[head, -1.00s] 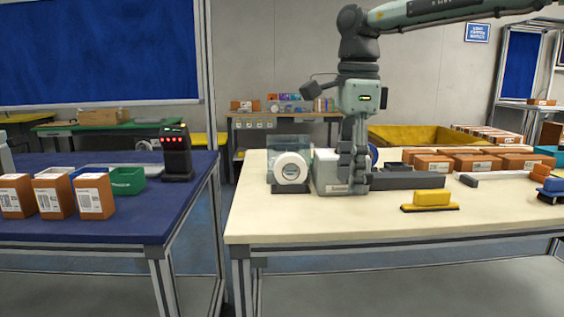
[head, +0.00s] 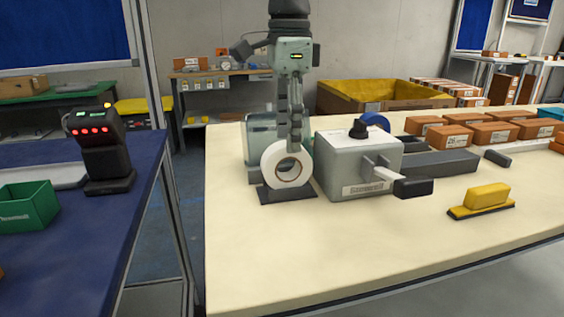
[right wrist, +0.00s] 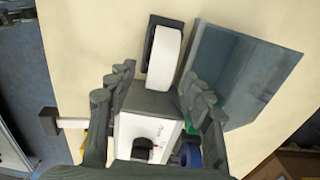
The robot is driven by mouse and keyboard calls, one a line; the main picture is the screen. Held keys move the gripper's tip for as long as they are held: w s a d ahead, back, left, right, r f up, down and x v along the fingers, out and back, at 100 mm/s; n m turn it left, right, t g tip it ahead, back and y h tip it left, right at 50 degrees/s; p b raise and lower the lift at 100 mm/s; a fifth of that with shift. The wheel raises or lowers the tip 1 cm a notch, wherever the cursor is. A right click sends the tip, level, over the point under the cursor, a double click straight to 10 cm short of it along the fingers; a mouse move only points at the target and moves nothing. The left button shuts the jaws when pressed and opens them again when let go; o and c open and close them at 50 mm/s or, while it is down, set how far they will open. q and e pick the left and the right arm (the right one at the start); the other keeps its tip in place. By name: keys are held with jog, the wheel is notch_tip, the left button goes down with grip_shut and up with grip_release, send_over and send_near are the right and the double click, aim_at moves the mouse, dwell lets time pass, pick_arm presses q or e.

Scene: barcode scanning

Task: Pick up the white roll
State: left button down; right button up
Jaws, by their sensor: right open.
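The white roll (head: 272,172) stands on edge on a dark base on the cream table, left of a grey box machine. In the right wrist view the roll (right wrist: 165,55) shows just ahead of my fingertips. My right gripper (head: 292,140) is open and points down, its fingers overlapping the roll's top edge in the head view. In the right wrist view the fingers (right wrist: 158,82) are spread, with the grey-white box (right wrist: 140,125) visible below and between them. I cannot tell whether a finger touches the roll. My left gripper is not in view.
A clear, bluish panel or box (head: 259,135) stands behind the roll. A blue roll (head: 376,121), brown boxes (head: 446,136) and a yellow-topped block (head: 487,196) lie to the right. The front of the cream table (head: 330,260) is clear. A black scanner stand (head: 104,155) is on the blue table.

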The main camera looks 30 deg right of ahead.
aim_at(287, 158)
notch_tip(287, 158, down, 6)
jog(key=shift+w+r, duration=0.1)
jog(key=shift+r, duration=0.1)
grip_shut()
dwell(0.4)
